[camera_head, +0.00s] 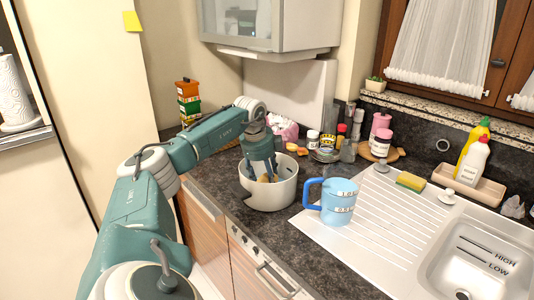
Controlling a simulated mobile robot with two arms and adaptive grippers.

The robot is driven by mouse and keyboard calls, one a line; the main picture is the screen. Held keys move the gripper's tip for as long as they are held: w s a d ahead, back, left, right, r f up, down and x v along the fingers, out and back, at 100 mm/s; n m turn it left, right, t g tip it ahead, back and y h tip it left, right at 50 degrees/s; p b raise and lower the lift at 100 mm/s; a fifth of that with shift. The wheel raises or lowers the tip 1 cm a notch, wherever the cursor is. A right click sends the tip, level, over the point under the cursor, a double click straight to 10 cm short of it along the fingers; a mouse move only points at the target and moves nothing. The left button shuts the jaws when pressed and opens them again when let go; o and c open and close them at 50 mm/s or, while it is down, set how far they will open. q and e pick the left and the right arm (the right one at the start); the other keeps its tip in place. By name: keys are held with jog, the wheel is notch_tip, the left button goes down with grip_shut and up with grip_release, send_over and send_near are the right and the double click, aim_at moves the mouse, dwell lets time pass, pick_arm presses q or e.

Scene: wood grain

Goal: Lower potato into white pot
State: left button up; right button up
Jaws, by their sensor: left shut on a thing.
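The white pot (270,200) stands on the dark countertop, left of the blue measuring jug. My left gripper (262,175) reaches down from above into the pot's mouth, with its fingertips below the rim. It is shut on the potato (265,179), a small brownish piece showing between the fingers. The fingers hide part of the potato, and I cannot tell whether it touches the pot's bottom. My right gripper is not in view.
The blue jug (331,202) stands close right of the pot on the drainboard edge. A sponge (410,182) and the sink (480,268) lie further right. Jars and bottles (340,140) crowd the counter behind. Dark counter (290,250) in front is clear.

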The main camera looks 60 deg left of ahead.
pick_arm(q)
jog(key=shift+f+b, duration=0.75)
jog(key=shift+f, duration=0.65)
dwell(0.4)
jog(key=o, duration=1.3)
jog(key=shift+o, duration=0.2)
jog(key=v, duration=1.2)
